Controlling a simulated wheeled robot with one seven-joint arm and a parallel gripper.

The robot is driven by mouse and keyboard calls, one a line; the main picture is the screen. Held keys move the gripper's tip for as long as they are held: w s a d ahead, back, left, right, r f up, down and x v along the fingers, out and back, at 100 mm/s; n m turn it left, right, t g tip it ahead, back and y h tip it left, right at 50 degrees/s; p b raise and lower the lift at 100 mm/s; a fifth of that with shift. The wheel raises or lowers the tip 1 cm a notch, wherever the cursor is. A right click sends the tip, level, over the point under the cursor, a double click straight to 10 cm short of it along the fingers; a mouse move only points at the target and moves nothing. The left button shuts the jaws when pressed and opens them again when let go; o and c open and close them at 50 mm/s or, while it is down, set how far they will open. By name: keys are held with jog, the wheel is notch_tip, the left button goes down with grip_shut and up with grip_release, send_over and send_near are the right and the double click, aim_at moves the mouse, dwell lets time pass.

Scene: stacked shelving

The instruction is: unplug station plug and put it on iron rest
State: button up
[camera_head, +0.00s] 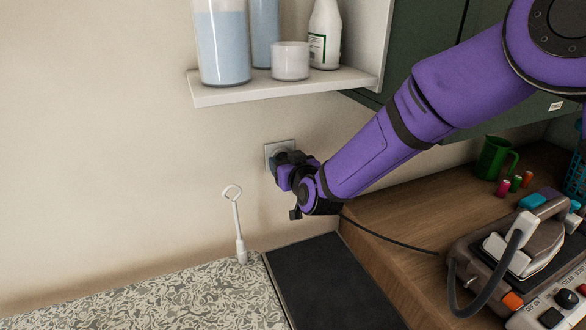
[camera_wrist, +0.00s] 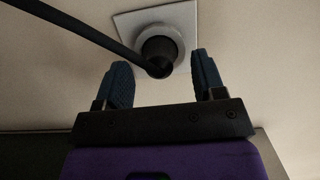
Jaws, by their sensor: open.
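The station plug (camera_wrist: 158,52) is dark and sits in the wall socket (camera_wrist: 182,18). Its black cord runs off to the upper left in the wrist view. The socket plate also shows in the head view (camera_head: 272,147), with the plug mostly hidden behind my gripper. My gripper (camera_wrist: 162,78) is open, with one blue fingertip on each side just below the plug, and no contact shows. In the head view my gripper (camera_head: 280,160) is up at the socket. A dark flat panel (camera_head: 325,280), perhaps the iron rest, lies on the counter beside the patterned ironing surface (camera_head: 180,305).
A steam station with an iron (camera_head: 525,245) stands on the wooden counter (camera_head: 400,215) at the right. A white rod with a loop (camera_head: 239,225) stands upright by the wall. A shelf (camera_head: 285,84) with bottles is above the socket. A green mug (camera_head: 494,158) stands farther back.

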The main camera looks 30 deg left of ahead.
jog(key=shift+w+a, duration=0.3)
jog(key=shift+a, duration=0.05)
jog(key=c, duration=1.2)
